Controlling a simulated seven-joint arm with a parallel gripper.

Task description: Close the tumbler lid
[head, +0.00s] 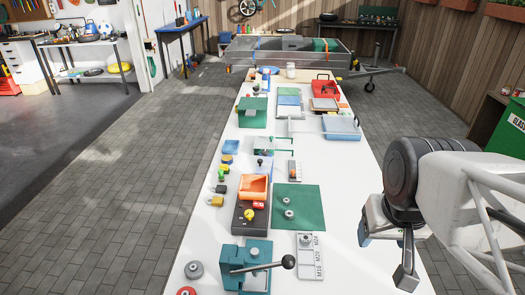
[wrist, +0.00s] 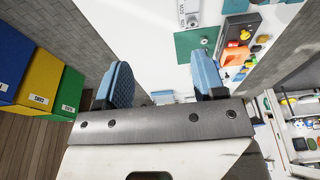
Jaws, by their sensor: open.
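My gripper (head: 386,258) is at the right edge of the white workbench in the head view. In the wrist view its two blue-padded fingers (wrist: 163,62) stand wide apart with nothing between them. I cannot tell for sure which thing is the tumbler or its lid. A green boxy device (head: 252,110) stands at the left edge, farther along the bench. A small grey unit with a dark knob (head: 263,163) sits nearer, behind the orange bin. My gripper is well apart from both, to the right and nearer the camera.
A teal lever device (head: 257,262) and a grey size plate (head: 310,258) are at the near end. A green mat (head: 309,196) lies beside an orange bin (head: 254,188). A blue tray (head: 341,128) is at the right edge. The bench right of the mat is bare.

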